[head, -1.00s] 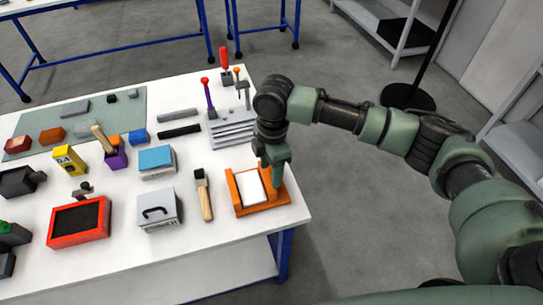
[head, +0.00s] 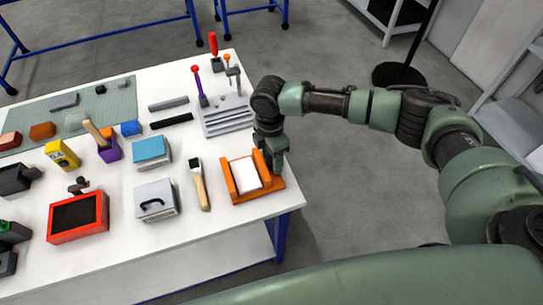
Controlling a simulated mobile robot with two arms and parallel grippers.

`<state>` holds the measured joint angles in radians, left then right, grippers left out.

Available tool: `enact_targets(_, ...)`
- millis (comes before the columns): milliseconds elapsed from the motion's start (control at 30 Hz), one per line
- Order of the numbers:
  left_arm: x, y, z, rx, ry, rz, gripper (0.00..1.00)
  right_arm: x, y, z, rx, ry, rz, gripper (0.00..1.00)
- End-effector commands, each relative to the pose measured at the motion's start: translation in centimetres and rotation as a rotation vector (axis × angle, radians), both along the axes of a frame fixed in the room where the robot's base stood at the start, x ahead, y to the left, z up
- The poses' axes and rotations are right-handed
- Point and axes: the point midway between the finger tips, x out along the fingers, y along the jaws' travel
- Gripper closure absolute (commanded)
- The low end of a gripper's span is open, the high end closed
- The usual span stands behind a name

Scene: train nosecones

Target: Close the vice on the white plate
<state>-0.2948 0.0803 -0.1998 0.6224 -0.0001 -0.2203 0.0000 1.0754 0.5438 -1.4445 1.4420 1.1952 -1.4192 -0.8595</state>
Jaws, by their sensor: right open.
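The orange vice (head: 263,194) sits near the right front corner of the white table. The white plate (head: 244,174) lies between its upright jaws, one on the left and one on the right. My right gripper (head: 278,172) points down at the right side of the vice, close to the right jaw. It is open; its fingertips are small and partly hidden, and I cannot tell whether they touch the jaw. My left gripper is not in view.
A brush (head: 201,185) lies left of the vice, beside a grey box with a handle (head: 156,200) and a blue-topped box (head: 151,152). A grey rack with upright tools (head: 227,116) stands behind. A red-framed tray (head: 78,217) is at the left. The table's right edge is close to the vice.

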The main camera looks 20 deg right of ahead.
Motion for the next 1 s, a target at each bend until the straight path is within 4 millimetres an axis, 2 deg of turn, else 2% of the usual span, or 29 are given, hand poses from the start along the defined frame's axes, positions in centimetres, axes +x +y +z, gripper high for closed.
enact_targets(100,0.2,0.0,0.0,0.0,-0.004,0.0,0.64,0.0,0.0,0.0,0.0,0.0,0.0,0.51)
enact_targets(267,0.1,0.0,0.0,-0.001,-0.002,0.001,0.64,0.0,0.0,0.0,0.0,0.0,0.0,0.95)
enact_targets(300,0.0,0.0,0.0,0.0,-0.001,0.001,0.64,0.0,0.0,0.0,0.0,0.0,0.0,1.0)
enact_targets(467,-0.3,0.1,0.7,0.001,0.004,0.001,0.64,-0.1,0.1,0.3,0.002,0.003,-0.037,1.0)
enact_targets(700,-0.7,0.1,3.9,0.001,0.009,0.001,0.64,-0.2,0.1,0.5,0.003,0.005,-0.301,1.0)
enact_targets(833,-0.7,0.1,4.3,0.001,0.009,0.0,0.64,-0.1,0.0,0.2,0.002,0.004,-0.381,1.0)
enact_targets(1000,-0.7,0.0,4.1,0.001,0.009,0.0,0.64,0.0,0.0,0.0,0.002,0.001,-0.39,1.0)
